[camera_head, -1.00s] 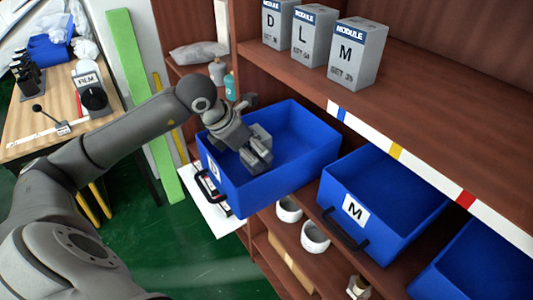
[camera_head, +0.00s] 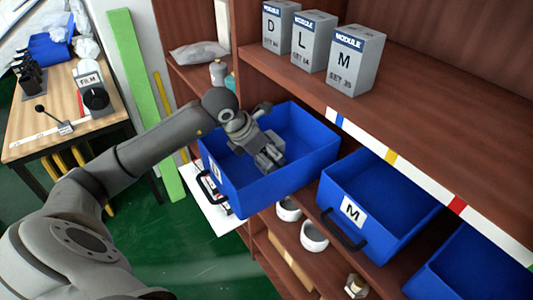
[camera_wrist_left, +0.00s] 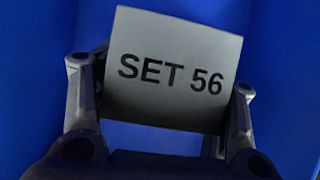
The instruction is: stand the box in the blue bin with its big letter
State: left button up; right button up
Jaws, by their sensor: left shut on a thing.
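My left gripper (camera_head: 270,158) reaches down into the left blue bin (camera_head: 310,165), which is pulled out from the shelf. In the left wrist view it is shut on a pale grey box (camera_wrist_left: 172,70) printed "SET 56", with a finger at each side. The box's big letter does not show. Blue bin walls fill the wrist view around it. In the head view the gripper mostly hides the box, and I cannot tell whether it touches the bin floor. The left bin's label (camera_head: 216,170) is seen too steeply to read surely. My right gripper is not in view.
A middle blue bin labelled M (camera_head: 400,190) and another blue bin (camera_head: 490,262) at the right look empty. Three grey boxes, D (camera_head: 281,28), L (camera_head: 313,40) and M (camera_head: 355,62), stand on the shelf above. White cups (camera_head: 313,237) sit below.

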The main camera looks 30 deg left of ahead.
pick_arm(q)
jog(key=o, duration=1.2)
jog(key=shift+f, duration=0.1)
jog(key=shift+r, duration=0.2)
jog(key=b+v, duration=0.1)
jog(key=v, duration=1.1)
